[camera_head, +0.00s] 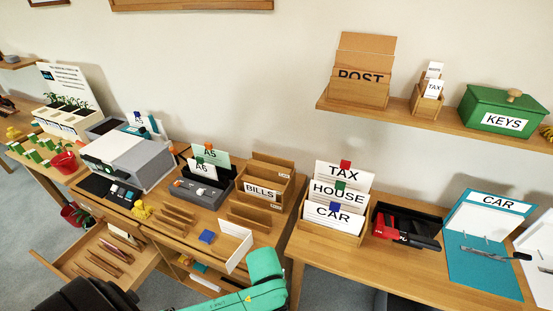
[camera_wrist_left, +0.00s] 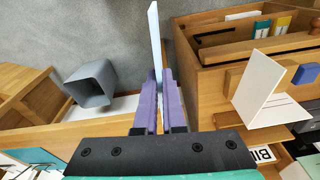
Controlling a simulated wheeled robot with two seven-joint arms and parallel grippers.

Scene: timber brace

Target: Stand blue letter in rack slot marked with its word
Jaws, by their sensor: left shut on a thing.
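My left gripper (camera_wrist_left: 157,105) is shut on a thin pale blue-white card (camera_wrist_left: 154,35), seen nearly edge-on in the left wrist view; no word on it can be read. The gripper and this card are not visible in the head view, where only part of my teal arm shows at the bottom. A wooden rack (camera_head: 318,232) on the right table holds stepped cards reading TAX, HOUSE and CAR, with red, green and blue tabs. The CAR card (camera_head: 333,218) carries the blue tab. Another stepped wooden rack (camera_head: 285,197) has a BILLS label. My right gripper is not visible.
A white folded card (camera_head: 234,248) stands at the desk's front edge beside a small blue block (camera_head: 207,236). An open drawer (camera_head: 75,258) juts out at left. A black tray (camera_head: 402,222) and a teal clipboard (camera_head: 478,262) lie right of the rack. A grey bin (camera_wrist_left: 92,85) shows in the wrist view.

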